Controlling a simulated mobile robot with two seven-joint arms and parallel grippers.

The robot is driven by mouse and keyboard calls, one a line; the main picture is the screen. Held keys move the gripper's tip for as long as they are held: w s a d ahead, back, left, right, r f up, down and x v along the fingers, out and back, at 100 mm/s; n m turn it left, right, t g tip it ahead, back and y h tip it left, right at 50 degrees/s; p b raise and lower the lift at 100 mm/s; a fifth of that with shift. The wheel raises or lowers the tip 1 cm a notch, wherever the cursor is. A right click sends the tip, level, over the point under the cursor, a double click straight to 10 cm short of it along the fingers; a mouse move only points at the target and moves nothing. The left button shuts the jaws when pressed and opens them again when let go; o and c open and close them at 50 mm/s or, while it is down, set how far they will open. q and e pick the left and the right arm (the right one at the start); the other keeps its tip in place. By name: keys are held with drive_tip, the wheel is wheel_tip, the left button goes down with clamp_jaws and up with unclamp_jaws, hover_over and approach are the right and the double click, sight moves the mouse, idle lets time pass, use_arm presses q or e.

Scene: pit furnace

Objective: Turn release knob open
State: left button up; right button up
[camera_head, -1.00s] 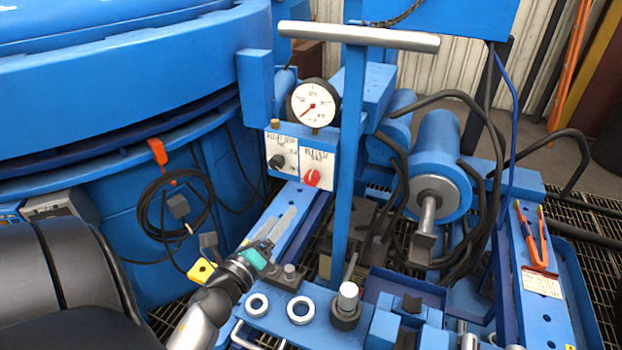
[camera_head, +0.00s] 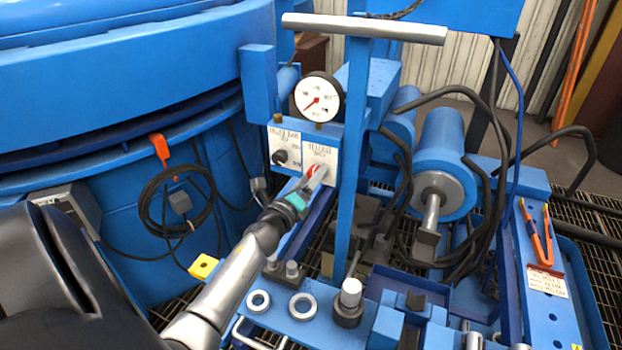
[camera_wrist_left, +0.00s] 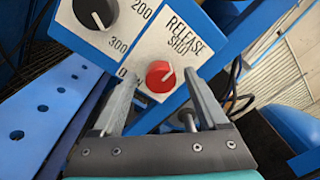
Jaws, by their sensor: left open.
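The red release knob (camera_wrist_left: 160,76) sits on a white plate (camera_wrist_left: 180,35) marked RELEASE and SHUT. In the left wrist view it lies between and just beyond the fingertips of my open left gripper (camera_wrist_left: 158,85). A light pointer line shows on the knob. In the head view my left gripper (camera_head: 313,182) reaches up to the release plate (camera_head: 320,155) and mostly hides the knob (camera_head: 311,170). I cannot tell whether a finger touches it. My right gripper is not in view.
A black knob (camera_head: 280,157) sits on the plate to the left, close to the gripper. A pressure gauge (camera_head: 319,98) is above. A blue upright post (camera_head: 351,170) with a metal crossbar (camera_head: 363,28) stands just right of the plates. Black hoses (camera_head: 487,140) hang further right.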

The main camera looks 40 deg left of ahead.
use_arm(q)
clamp_jaws()
idle(0.8)
